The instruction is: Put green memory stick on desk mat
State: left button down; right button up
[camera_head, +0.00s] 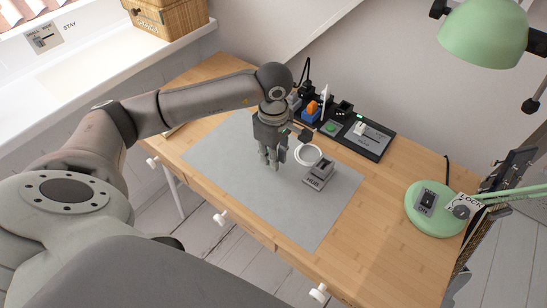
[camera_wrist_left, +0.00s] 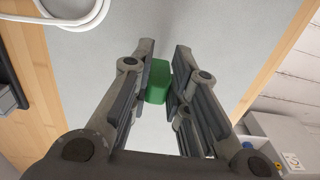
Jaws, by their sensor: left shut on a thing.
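The desk mat (camera_head: 310,229) is a flat grey sheet on the wooden desk, and it fills much of the left wrist view (camera_wrist_left: 205,22). My left gripper (camera_head: 272,164) points down over the mat. In the left wrist view its fingers (camera_wrist_left: 159,85) are shut on the green memory stick (camera_wrist_left: 158,78), a small green block between the fingertips. I cannot tell whether the stick touches the mat. The stick is hidden in the head view. My right gripper is not in view.
A grey hub (camera_head: 318,176) and a coiled white cable (camera_head: 307,154) are right of the gripper. A black organiser (camera_head: 371,140) with small items stands at the back. A green lamp (camera_head: 433,212) stands at the right. The mat's front part is clear.

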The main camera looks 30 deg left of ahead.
pick_arm(q)
jog(key=shift+f, duration=0.15)
jog(key=c, duration=1.4)
grip_release()
jog(key=shift+f, duration=0.15)
notch_tip(320, 180, up, 12)
jog(key=shift+r, duration=0.2)
